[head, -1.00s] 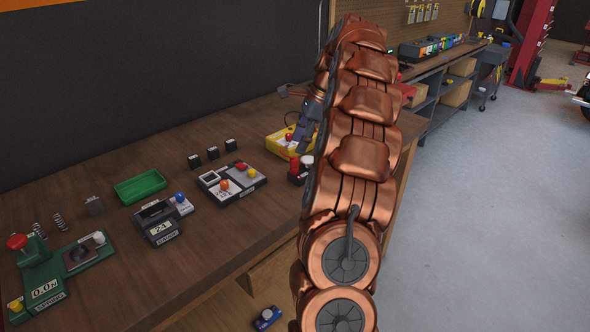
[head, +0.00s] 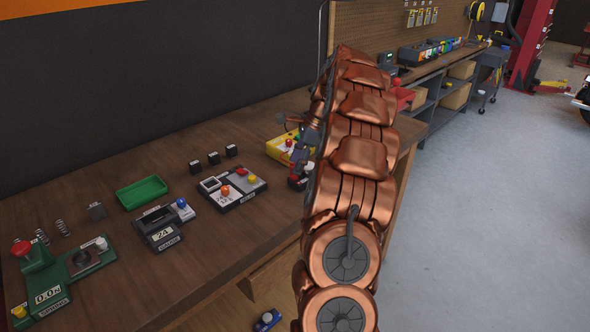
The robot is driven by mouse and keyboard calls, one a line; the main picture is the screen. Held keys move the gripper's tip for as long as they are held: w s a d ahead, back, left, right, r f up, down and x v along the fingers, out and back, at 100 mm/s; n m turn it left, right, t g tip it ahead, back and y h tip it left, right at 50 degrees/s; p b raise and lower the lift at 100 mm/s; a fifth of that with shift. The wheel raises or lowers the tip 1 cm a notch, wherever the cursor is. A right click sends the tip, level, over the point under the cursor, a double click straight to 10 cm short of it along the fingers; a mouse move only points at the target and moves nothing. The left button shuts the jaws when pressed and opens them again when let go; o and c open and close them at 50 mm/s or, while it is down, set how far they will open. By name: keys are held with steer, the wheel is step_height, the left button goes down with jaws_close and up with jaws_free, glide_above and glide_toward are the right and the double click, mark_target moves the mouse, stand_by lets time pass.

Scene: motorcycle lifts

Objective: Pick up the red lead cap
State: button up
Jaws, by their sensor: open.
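My gripper (head: 299,158) is at the far part of the wooden bench, beyond my copper arm, small and partly hidden by it. It is open, with its fingers pointing down over a small dark block (head: 296,183). A bit of red (head: 293,178) shows at that block just below the fingers. It may be the red lead cap, but the fingers and arm cover most of it. I cannot tell whether the fingers touch it or stand around it.
A yellow box (head: 277,152) with a red knob stands just behind the gripper. A white-and-black button panel (head: 232,187), a gauge box (head: 158,231), a green tray (head: 142,191) and a green spring tester (head: 48,283) stand to the left. Bare bench lies in front.

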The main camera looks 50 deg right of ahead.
steer(key=shift+x, duration=1.05)
jaws_close()
